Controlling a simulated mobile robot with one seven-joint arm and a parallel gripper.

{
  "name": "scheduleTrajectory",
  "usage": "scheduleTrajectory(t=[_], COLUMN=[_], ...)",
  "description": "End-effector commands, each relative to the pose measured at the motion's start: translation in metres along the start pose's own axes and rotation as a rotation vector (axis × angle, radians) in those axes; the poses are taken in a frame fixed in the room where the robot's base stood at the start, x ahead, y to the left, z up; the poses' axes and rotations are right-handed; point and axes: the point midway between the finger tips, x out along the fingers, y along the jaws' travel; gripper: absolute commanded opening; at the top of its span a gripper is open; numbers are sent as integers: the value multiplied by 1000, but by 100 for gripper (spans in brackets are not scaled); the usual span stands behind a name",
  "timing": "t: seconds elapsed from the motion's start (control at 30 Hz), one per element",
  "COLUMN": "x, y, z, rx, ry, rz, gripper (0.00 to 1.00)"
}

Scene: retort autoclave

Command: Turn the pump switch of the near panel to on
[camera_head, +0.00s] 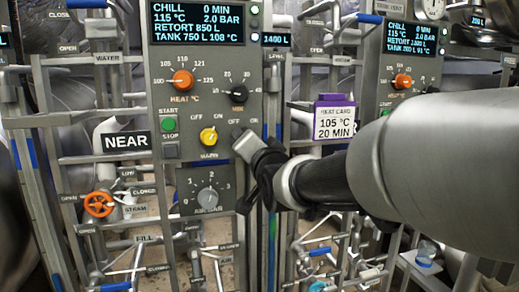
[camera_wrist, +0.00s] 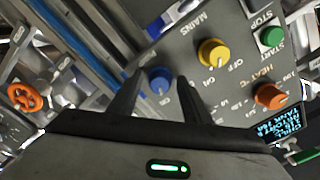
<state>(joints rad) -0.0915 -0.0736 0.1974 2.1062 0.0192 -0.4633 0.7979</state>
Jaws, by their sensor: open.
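The near panel (camera_head: 178,95) stands in the middle of the head view, with a lit display at its top and a NEAR sign (camera_head: 126,141) at its left. A blue knob (camera_wrist: 160,79) shows in the wrist view beside the yellow MAINS knob (camera_wrist: 212,52). Its name label is not legible, and the pump switch is hidden behind my gripper in the head view. My gripper (camera_head: 243,170) is in front of the panel's lower right. In the wrist view its open fingers (camera_wrist: 159,84) lie on either side of the blue knob. I cannot tell whether they touch it.
The orange HEAT knob (camera_head: 182,80), black MIN knob (camera_head: 239,94) and grey AIR BAR knob (camera_head: 208,198) are close by. A purple-topped heat card (camera_head: 334,121) hangs to the right. Pipes and an orange valve wheel (camera_head: 99,204) are at the left. A second panel (camera_head: 398,65) is at the right.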

Motion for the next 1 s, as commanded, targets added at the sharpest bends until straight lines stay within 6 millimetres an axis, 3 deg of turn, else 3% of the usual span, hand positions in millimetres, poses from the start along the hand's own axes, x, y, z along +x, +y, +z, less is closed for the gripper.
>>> scheduleTrajectory(t=[0.17,0.7,1.0], x=[-22,-147,-172], y=[-1,-2,0], z=[0,-1,0], rx=[-2,1,1], ry=[1,2,0], rz=[-2,-4,0], gripper=[44,44,44])
